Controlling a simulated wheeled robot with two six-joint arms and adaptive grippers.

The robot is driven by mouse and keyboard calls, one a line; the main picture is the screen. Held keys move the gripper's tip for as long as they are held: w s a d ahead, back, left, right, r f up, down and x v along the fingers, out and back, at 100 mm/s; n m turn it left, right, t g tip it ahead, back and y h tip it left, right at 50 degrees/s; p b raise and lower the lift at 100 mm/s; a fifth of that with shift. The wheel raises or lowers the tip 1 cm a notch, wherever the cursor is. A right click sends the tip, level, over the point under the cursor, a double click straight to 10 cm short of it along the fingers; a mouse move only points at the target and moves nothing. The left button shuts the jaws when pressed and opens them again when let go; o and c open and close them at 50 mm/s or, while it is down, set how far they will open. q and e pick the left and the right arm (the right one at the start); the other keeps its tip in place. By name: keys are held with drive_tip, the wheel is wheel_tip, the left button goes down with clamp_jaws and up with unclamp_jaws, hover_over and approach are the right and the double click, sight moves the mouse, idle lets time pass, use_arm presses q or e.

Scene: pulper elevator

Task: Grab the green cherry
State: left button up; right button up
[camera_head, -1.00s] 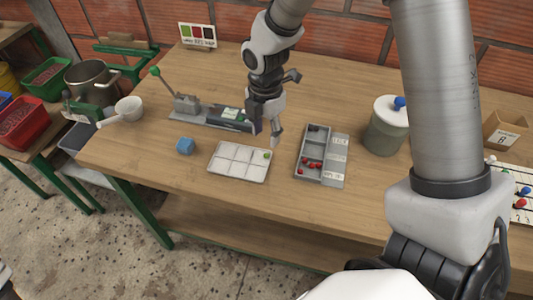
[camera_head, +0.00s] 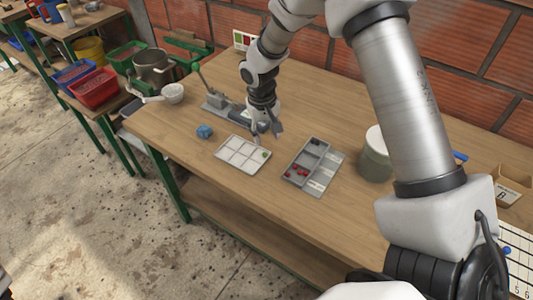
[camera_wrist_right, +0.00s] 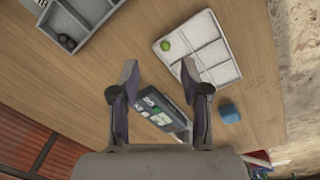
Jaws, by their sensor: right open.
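The green cherry (camera_wrist_right: 166,45) lies in a corner compartment of the white tray (camera_wrist_right: 228,70), seen in the right wrist view. In the head view the green cherry (camera_head: 264,154) is small, at the right end of the white tray (camera_head: 222,154). My right gripper (camera_head: 267,141) is open and empty above the table, close behind the tray. In the wrist view its two fingers (camera_wrist_right: 159,70) stand wide apart, and the cherry shows beyond the gap between the fingertips. My left gripper is not in view.
A grey sorting box (camera_head: 330,173) with red and dark cherries stands right of the tray. A blue cube (camera_head: 204,131) sits to the left, and a grey device with a lever (camera_head: 214,101) stands behind. A lidded pot (camera_head: 374,160) is further right.

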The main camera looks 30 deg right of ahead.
sight(265, 154)
drive_tip(key=f, duration=0.1)
drive_tip(key=w+f, duration=0.1)
drive_tip(key=f, duration=0.1)
drive_tip(key=shift+w+a+f, duration=0.1)
drive_tip(key=shift+w+a, duration=0.1)
drive_tip(key=shift+w, duration=0.05)
drive_tip(key=f, duration=0.1)
drive_tip(key=f+p, duration=0.1)
drive_tip(key=f, duration=0.2)
drive_tip(key=shift+s+d+f+p, duration=0.25)
drive_tip(key=shift+d+f+p, duration=0.05)
drive_tip(key=shift+f, duration=0.05)
drive_tip(key=shift+w+a+f, duration=0.1)
drive_tip(key=shift+w+f, duration=0.1)
drive_tip(key=shift+f, duration=0.1)
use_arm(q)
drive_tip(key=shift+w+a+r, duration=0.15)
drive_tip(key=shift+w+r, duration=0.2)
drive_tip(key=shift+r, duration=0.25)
use_arm(e)
drive_tip(key=c, duration=0.7)
drive_tip(key=shift+s, duration=0.1)
drive_tip(key=shift+c, duration=0.2)
